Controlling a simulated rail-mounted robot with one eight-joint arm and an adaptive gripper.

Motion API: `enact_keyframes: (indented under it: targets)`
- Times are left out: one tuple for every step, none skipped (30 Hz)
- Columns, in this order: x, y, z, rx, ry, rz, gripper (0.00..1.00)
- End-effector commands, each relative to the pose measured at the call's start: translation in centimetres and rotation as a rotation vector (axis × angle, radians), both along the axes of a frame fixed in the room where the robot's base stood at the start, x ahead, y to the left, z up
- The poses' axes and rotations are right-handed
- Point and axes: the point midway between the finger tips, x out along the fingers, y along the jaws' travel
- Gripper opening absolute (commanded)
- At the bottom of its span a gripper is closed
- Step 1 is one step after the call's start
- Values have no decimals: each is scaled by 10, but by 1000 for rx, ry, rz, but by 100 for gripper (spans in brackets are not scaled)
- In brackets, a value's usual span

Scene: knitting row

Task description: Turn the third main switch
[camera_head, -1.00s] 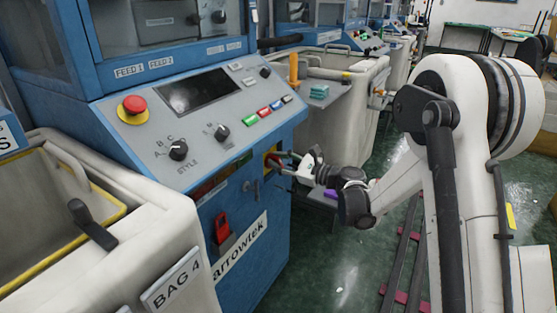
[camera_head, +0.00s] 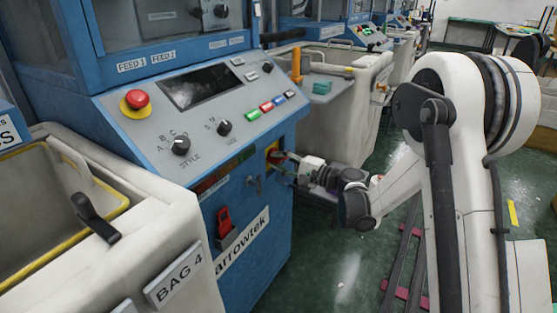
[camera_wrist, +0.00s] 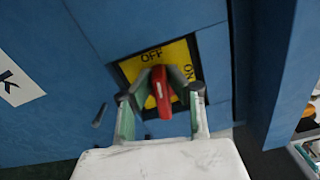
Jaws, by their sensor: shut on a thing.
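The main switch is a red handle (camera_wrist: 160,92) on a yellow plate (camera_wrist: 187,58) set in the blue machine front. In the wrist view OFF is printed above the handle and ON to its right. The handle lies roughly in line with OFF. My gripper (camera_wrist: 159,95) is shut on the handle, one finger on each side of it. In the head view my gripper (camera_head: 283,167) is at the right end of the machine's front, below the control panel. There the yellow plate (camera_head: 270,152) shows in part, and my gripper partly hides the handle.
A red lock-like thing (camera_head: 224,220) hangs lower left. A pale bin (camera_head: 165,225) marked BAG 4 stands at left.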

Motion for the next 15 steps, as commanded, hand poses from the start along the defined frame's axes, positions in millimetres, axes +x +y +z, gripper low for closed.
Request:
enact_keyframes:
  targets:
    - [0, 0, -1, -14, -26, 1, 0]
    - [0, 0, -1, -24, -43, 1, 0]
    - [0, 0, -2, -34, -62, 1, 0]
    - [0, 0, -2, -42, -76, 0, 0]
    - [0, 0, -2, -50, -89, 0, 0]
    - [0, 0, -2, -58, -105, 0, 0]
    - [0, 0, -3, -64, -115, 0, 0]
    - [0, 0, -3, -70, -125, 0, 0]
    - [0, 0, -3, -76, -135, 0, 0]
    - [0, 0, -3, -80, -144, 0, 0]
    - [0, 0, -3, -84, -150, 0, 0]
    - [0, 0, -4, -88, -157, 0, 0]
    - [0, 0, -4, -91, -162, 0, 0]
    - [0, 0, -4, -93, -166, 0, 0]
    - [0, 0, -4, -95, -171, 0, 0]
